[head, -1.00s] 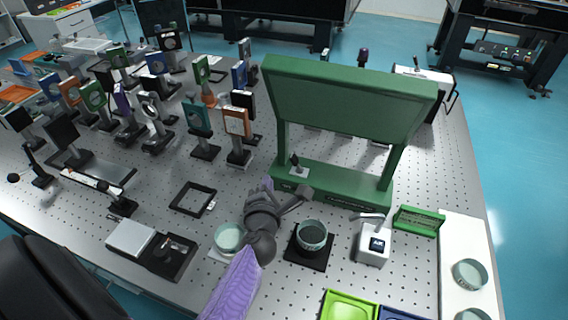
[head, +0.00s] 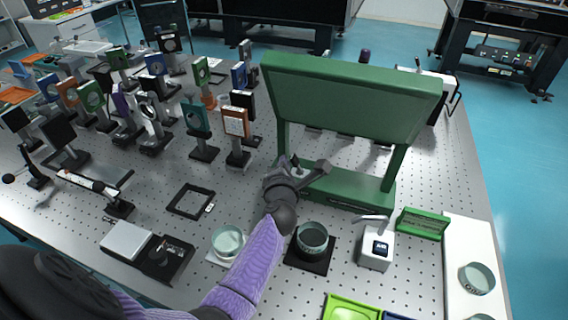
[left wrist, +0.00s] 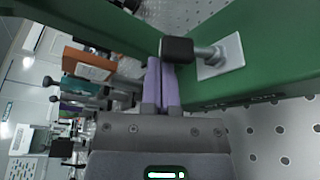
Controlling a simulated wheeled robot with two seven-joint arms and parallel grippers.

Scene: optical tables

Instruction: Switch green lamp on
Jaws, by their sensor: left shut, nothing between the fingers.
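The green lamp (head: 350,97) stands on the optical table, with a wide hood on two posts above a green base (head: 352,189). A toggle switch with a black knob and a light plate sits at the left of the base; it shows large in the left wrist view (left wrist: 178,50). My left gripper (head: 290,168) is at the base's left end, by the switch. In the left wrist view its purple fingers (left wrist: 161,84) are shut with nothing between them, and their tips are close beside the black knob. I cannot tell whether they touch it. My right gripper is not in view.
Many optic mounts on posts, such as an orange-framed one (head: 236,122), crowd the table's left. A black square frame (head: 191,200), a glass dish (head: 228,240), a dark dish on a black plate (head: 312,238) and a white device (head: 376,248) stand in front.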

